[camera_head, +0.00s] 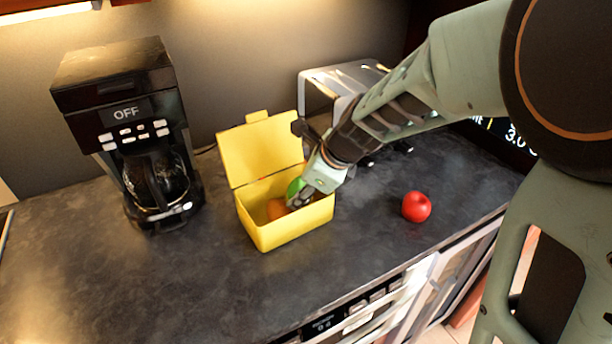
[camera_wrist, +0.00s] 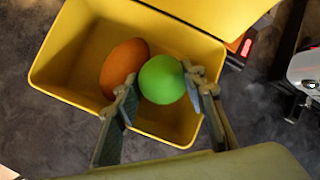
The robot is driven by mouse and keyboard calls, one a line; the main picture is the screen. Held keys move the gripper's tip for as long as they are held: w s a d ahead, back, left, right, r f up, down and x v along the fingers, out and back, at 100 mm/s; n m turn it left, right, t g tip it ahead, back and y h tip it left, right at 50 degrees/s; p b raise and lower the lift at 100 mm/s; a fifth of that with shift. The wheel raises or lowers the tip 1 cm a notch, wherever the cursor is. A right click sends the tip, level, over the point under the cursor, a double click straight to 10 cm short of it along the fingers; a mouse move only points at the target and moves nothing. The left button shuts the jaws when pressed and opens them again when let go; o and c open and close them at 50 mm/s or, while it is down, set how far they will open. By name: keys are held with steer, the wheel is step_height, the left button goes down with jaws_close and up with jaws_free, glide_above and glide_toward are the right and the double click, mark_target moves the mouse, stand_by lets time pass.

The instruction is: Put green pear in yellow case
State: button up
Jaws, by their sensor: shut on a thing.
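The yellow case (camera_head: 284,231) stands on the dark counter with its lid (camera_head: 262,149) raised at the back. It also shows in the wrist view (camera_wrist: 60,58). My gripper (camera_head: 300,197) is over the case's opening, with its fingers shut on the green pear (camera_wrist: 162,80). A bit of the pear (camera_head: 295,187) shows in the head view beside the fingers. An orange fruit (camera_wrist: 124,66) lies inside the case, to the left of the pear in the wrist view. I cannot tell whether the pear touches the case floor.
A black coffee maker (camera_head: 115,100) stands left of the case. A metal toaster (camera_head: 335,78) stands behind, partly hidden by my arm. A red apple (camera_head: 416,207) lies on the counter to the right. The counter (camera_head: 170,280) in front is clear.

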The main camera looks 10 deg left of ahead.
stand_by(0.3)
steer(key=o, duration=1.5)
steer(key=shift+c, duration=0.2)
steer(key=shift+f, duration=0.1)
step_height(320, 180, up, 11)
steer(key=p, duration=1.1)
